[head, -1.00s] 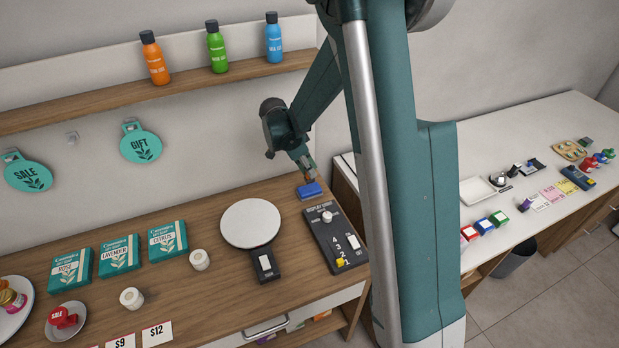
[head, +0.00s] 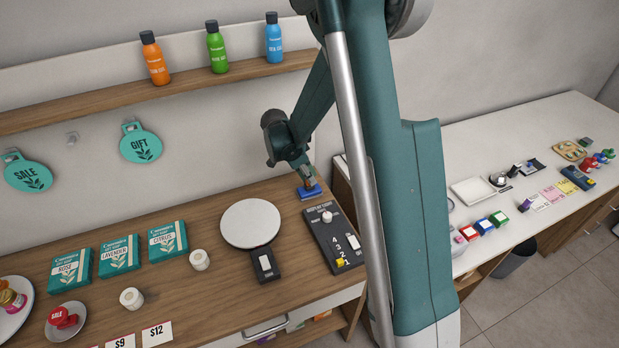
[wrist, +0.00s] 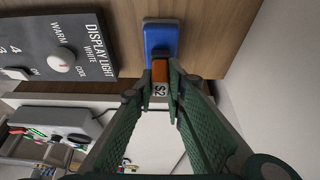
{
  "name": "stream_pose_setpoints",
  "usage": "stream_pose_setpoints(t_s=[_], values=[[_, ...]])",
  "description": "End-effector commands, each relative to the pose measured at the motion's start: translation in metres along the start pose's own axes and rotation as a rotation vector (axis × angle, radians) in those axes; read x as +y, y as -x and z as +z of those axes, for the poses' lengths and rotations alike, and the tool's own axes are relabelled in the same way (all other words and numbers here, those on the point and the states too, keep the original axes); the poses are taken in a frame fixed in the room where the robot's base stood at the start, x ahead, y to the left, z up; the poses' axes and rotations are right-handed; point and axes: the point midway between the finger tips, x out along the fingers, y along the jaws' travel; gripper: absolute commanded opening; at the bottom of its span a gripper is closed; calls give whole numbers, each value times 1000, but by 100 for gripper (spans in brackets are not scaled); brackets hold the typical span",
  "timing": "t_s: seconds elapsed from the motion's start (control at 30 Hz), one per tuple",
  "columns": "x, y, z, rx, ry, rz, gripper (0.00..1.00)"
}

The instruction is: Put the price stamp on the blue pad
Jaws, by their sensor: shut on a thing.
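In the wrist view the blue pad (wrist: 161,38) is at top centre. The price stamp (wrist: 160,72) is a small orange-brown block with a white "$2" label. My gripper (wrist: 166,92) is shut on it. The stamp's far end overlaps the pad's near edge in the wrist view; I cannot tell if they touch. In the head view my gripper (head: 309,181) is right above the pad, and the stamp is mostly hidden there.
The display light panel (head: 334,240) with knob and switches is close to the pad. The wall is close behind. Soap boxes (head: 119,256) and jars are farther left.

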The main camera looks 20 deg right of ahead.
Motion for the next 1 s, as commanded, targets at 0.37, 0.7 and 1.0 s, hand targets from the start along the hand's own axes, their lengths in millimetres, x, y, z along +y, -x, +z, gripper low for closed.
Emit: stream_pose_setpoints(t_s=[0.37,0.7,1.0], values=[[0,-3,1,0,0,0,24],[0,-2,1,0,0,0,28],[0,5,0,0,0,0,28]])
